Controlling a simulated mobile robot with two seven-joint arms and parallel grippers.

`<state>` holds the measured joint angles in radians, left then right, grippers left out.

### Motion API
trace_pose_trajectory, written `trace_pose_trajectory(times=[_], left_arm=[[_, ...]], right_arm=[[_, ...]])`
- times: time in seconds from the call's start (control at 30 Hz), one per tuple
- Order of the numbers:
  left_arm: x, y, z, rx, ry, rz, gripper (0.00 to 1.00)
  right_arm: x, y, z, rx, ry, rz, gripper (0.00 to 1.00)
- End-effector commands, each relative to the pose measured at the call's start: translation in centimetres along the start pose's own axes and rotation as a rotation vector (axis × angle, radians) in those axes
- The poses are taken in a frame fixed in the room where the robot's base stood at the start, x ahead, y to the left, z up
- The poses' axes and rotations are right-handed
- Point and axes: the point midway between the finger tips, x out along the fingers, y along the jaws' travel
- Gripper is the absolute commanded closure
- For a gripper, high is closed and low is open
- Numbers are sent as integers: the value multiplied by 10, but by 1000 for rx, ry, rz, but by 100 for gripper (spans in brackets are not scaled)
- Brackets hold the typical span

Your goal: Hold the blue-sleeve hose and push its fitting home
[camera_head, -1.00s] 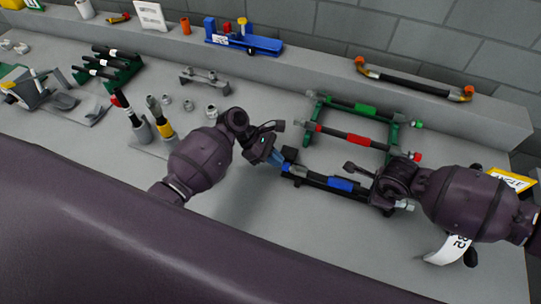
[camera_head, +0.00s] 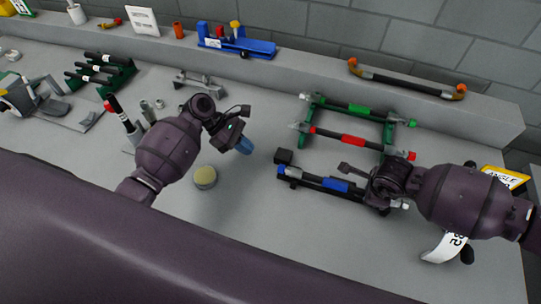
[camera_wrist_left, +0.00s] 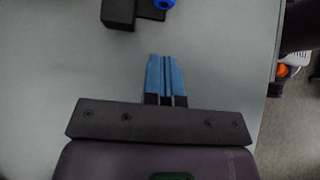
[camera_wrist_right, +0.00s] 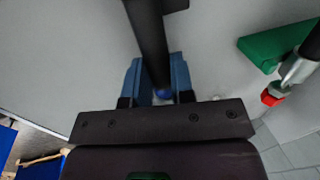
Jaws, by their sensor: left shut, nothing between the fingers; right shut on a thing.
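The blue-sleeve hose (camera_head: 312,182) is black with a blue sleeve (camera_head: 337,185) and lies in a dark holder at the front of the hose rows. Its left end has a light metal fitting (camera_head: 293,173) with a blue tip, beside a black block (camera_head: 283,156). The blue tip (camera_wrist_left: 163,3) shows at the top of the left wrist view. My left gripper (camera_head: 246,147) is shut and empty, left of that end and apart from it. My right gripper (camera_wrist_right: 158,75) is shut on the black hose, right of the sleeve. The hose's right end is partly hidden by my right gripper.
Red-sleeve (camera_head: 352,138) and green-sleeve (camera_head: 358,109) hoses lie in a green rack behind. A hose with orange ends (camera_head: 405,82) is on the back ledge. The bench front is mostly clear.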

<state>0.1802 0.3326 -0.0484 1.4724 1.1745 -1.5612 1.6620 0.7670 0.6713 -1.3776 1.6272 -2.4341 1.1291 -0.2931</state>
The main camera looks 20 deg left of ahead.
Motion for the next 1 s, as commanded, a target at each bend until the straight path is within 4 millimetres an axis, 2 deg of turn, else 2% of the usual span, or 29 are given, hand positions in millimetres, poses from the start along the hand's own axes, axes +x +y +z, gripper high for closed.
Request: trace_pose_trajectory(times=[0.1,0.3,0.67,0.7,0.87,1.0], left_arm=[[-21,0,-1,-1,2,2,100],[-42,0,0,-1,1,1,100],[-47,0,0,-1,0,0,100],[-47,0,0,-1,0,0,100],[-47,0,0,-1,0,0,100],[-47,0,0,-1,0,0,100]], right_arm=[[0,0,0,1,0,-1,100],[0,-1,-1,1,1,-1,100],[0,-1,-1,2,2,-1,100],[0,-1,-1,2,2,-1,74],[0,-1,-1,1,3,-1,50],[0,0,-1,1,3,0,48]])
